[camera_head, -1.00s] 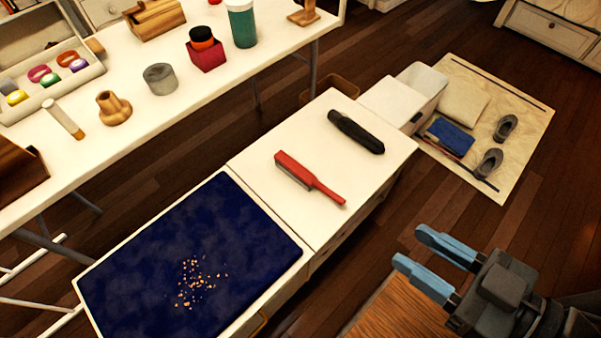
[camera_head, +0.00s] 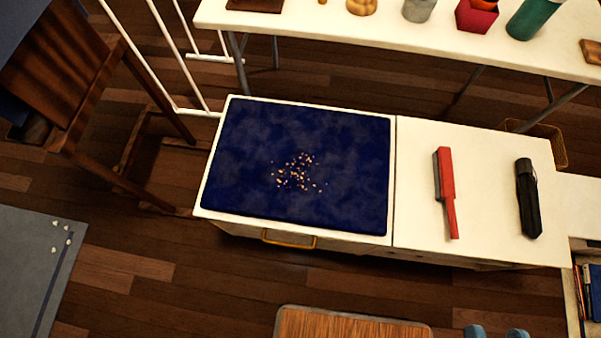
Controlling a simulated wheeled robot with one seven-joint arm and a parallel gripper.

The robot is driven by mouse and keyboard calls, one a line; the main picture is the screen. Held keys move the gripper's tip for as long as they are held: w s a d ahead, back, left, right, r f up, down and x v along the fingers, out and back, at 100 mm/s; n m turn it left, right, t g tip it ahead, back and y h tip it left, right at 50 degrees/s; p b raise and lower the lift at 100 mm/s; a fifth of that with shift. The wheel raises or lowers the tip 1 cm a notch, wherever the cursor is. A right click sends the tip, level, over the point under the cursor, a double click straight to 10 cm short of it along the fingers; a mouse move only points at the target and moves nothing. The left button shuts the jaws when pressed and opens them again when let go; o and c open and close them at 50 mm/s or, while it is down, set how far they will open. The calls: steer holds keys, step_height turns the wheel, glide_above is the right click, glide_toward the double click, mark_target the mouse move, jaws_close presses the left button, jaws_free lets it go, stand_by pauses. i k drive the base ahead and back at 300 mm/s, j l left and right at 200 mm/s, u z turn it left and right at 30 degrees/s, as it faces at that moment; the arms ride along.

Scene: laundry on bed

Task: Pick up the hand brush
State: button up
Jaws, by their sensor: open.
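The red hand brush (camera_head: 446,185) lies on the white top of a low cabinet (camera_head: 415,215), right of a dark blue mat. Its wide head points to the back and its narrow handle to the front. My gripper (camera_head: 496,332) shows only as two blue fingertips at the bottom edge, to the right. They are apart, with nothing seen between them. They are in front of the cabinet and well short of the brush.
A black folded object (camera_head: 528,200) lies right of the brush. Crumbs (camera_head: 297,172) are scattered on the blue mat (camera_head: 350,145). A wooden board (camera_head: 350,325) is at the bottom. A white table (camera_head: 400,38) with several items stands behind.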

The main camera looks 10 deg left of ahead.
mark_target(442, 160)
steer(key=l+u, duration=0.4)
steer(key=l, duration=0.2)
steer(key=l+u, duration=0.35)
steer(key=l, duration=0.3)
steer(key=k+l+u, duration=0.1)
steer(key=l+u, duration=0.3)
steer(key=l, duration=0.2)
